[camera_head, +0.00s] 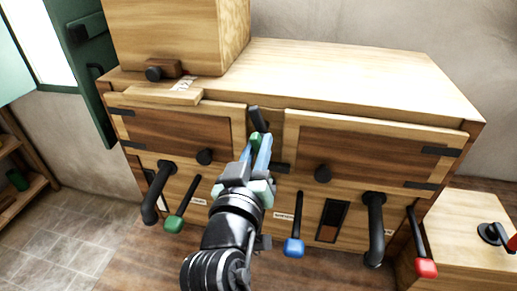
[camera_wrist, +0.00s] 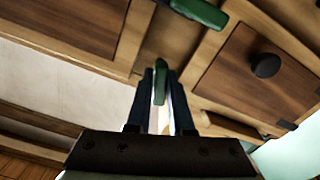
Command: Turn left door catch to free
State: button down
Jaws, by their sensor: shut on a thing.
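The cabinet has a left door (camera_head: 180,131) and a right door (camera_head: 370,152), both closed in their frames. On the post between them, a small green catch piece (camera_head: 255,138) sits between my gripper's blue fingertips. My gripper (camera_head: 256,152) is shut on it. The wrist view shows the same green piece (camera_wrist: 160,84) upright between the two dark fingers. A black bar (camera_head: 258,119) stands tilted just above the fingertips; whether it belongs to the same catch I cannot tell. The catch's pivot is hidden by my gripper.
Below the doors hang a green-ended lever (camera_head: 174,223), a blue-ended lever (camera_head: 294,246) and a red-ended lever (camera_head: 426,266). Black curved handles (camera_head: 152,205) (camera_head: 375,235) stick out. A box (camera_head: 180,35) stands on the left top; the right top (camera_head: 360,80) is clear.

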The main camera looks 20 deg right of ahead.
dwell(0.3)
jog(key=c, duration=0.8)
grip_release()
jog(key=shift+s, duration=0.1)
jog(key=b+v, duration=0.3)
jog(key=v, duration=0.9)
jog(key=shift+s+a, duration=0.25)
jog(key=shift+s, duration=0.05)
